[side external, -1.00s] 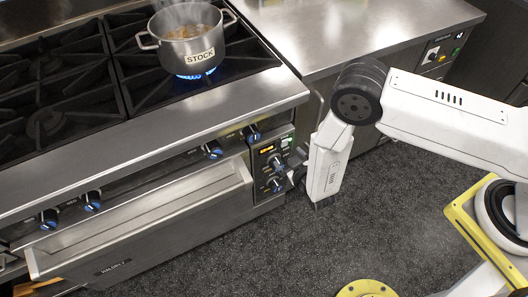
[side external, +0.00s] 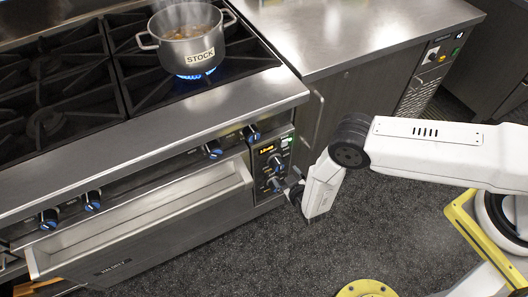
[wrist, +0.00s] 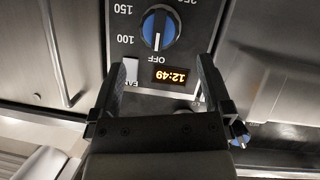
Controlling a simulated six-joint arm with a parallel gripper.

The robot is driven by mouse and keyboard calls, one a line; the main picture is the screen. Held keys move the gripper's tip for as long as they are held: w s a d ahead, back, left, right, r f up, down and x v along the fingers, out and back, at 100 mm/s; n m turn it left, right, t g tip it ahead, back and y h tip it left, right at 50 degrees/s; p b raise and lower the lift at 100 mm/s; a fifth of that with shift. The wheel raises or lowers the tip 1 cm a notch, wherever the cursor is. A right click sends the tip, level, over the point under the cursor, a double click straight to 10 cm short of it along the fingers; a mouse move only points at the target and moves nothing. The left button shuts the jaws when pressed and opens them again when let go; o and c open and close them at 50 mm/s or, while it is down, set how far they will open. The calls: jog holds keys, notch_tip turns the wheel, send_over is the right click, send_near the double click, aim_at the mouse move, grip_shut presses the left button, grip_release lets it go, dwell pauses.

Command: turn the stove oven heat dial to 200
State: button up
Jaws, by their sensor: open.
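The oven heat dial (wrist: 160,29) is a round black knob with a blue face and white pointer line. In the wrist view it appears upside down at the top, with OFF, 100, 150 and part of 250 around it. Its pointer line is towards OFF. My gripper (wrist: 164,76) is open and empty, its two black fingers on either side of the orange 12:49 display (wrist: 170,76), apart from the dial. In the side view my gripper (side external: 294,190) is in front of the control panel (side external: 264,172), near its lower right; the fingertips are small there.
A steaming stock pot (side external: 187,36) sits over a blue flame on the stove top. Several blue-faced burner knobs (side external: 213,150) line the front. The oven handle (side external: 150,218) juts out left of the panel. A steel counter (side external: 340,35) stands right.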

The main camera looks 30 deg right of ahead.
aim_at(280, 168)
jog(key=shift+x, duration=3.75)
jog(key=c, duration=1.3)
jog(key=shift+o, duration=0.2)
